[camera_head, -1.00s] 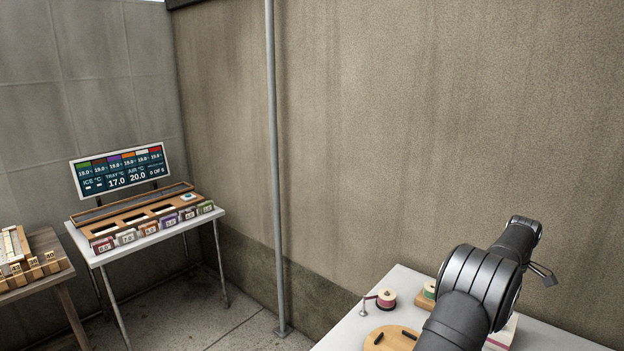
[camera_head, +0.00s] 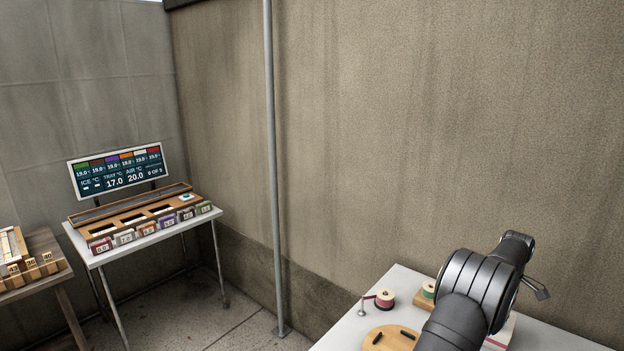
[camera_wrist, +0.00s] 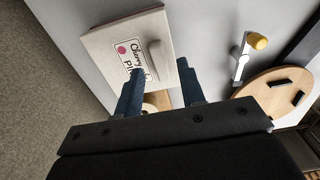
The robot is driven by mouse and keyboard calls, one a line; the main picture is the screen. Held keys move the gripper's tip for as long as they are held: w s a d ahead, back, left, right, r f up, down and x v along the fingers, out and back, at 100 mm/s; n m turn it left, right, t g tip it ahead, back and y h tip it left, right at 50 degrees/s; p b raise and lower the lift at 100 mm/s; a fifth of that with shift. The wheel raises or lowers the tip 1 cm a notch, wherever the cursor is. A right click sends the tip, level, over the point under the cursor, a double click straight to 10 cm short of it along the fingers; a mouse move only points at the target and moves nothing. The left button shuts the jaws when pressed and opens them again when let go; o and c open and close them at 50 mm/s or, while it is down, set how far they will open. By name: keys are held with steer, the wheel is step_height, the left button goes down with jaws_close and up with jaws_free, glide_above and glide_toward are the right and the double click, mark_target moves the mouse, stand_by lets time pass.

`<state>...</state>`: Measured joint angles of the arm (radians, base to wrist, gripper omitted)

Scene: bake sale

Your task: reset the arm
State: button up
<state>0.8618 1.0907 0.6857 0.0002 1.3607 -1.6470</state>
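My gripper (camera_wrist: 160,85) shows in the wrist view with its two blue fingers apart, and nothing is visibly held between them. Beyond the fingers lies a pale box (camera_wrist: 125,28) with a "Cherry" label, partly hidden by the left finger. In the head view my dark arm reaches over the white table (camera_head: 345,332) at the lower right, and its wrist end bends to the right.
The wrist view shows a yellow-knobbed metal lever (camera_wrist: 242,62). A grey pole (camera_head: 273,170) stands between this table and a display table (camera_head: 150,238).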

step_height(320, 180, up, 2)
steer(key=shift+r, duration=0.1)
steer(key=s+d+r, duration=0.2)
steer(key=s+r, duration=0.5)
steer(key=s, duration=0.4)
steer(key=w+a+r+m, duration=0.2)
steer(key=a+m, duration=1)
steer(key=m, duration=0.8)
steer(key=shift+a+m, duration=0.2)
steer(key=shift+m, duration=0.1)
steer(key=shift+w, duration=0.1)
